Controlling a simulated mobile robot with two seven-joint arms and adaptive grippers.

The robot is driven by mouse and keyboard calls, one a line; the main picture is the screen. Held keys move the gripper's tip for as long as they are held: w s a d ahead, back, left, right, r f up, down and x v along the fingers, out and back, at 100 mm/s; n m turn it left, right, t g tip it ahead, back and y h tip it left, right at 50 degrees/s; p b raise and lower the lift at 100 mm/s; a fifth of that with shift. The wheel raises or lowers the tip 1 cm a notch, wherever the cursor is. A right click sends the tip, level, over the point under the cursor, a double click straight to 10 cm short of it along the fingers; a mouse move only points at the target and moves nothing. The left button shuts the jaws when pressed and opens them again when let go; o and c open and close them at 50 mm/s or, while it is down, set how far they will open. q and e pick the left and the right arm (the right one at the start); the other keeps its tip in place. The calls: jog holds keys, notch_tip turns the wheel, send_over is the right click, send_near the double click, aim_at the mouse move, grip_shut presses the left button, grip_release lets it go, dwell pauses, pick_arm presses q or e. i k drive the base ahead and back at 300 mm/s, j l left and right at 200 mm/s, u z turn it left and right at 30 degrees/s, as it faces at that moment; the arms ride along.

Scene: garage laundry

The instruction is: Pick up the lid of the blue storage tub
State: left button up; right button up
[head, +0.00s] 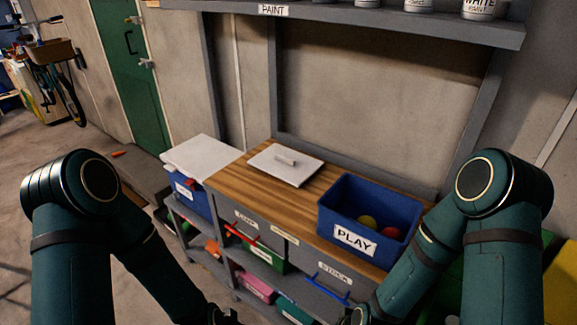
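A blue tub labelled PLAY (370,215) stands open on the wooden worktop, with a yellow and a red ball inside. A flat white lid with a raised handle (284,165) lies on the worktop to its left, apart from the tub. A second blue tub (191,200) at the left end has a white cover (203,155) on top; I cannot tell which lid belongs to which tub. My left gripper (224,317) and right gripper (353,317) are only partly visible at the bottom edge, below and in front of the worktop, away from both lids. Their fingers are cut off.
The wooden worktop (237,185) has bare room around the white lid. Below are grey drawers and shelves with coloured bins. A grey shelf (350,18) with paint cans overhangs the back. A green door (135,70) and a bicycle (60,85) are at the left.

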aim_at(293, 167)
jog(key=j+z, duration=0.1)
jog(key=z, duration=0.35)
jog(key=j+z, duration=0.1)
jog(key=z, duration=0.4)
jog(key=j+z, duration=0.1)
jog(key=z, duration=0.35)
jog(key=j+z, duration=0.15)
jog(key=z, duration=0.3)
jog(key=k+j+z, duration=0.1)
jog(key=j+z, duration=0.3)
jog(key=k+j+z, duration=0.15)
jog(key=j+z, duration=0.3)
jog(key=k+j+z, duration=0.6)
jog(key=k+j, duration=0.7)
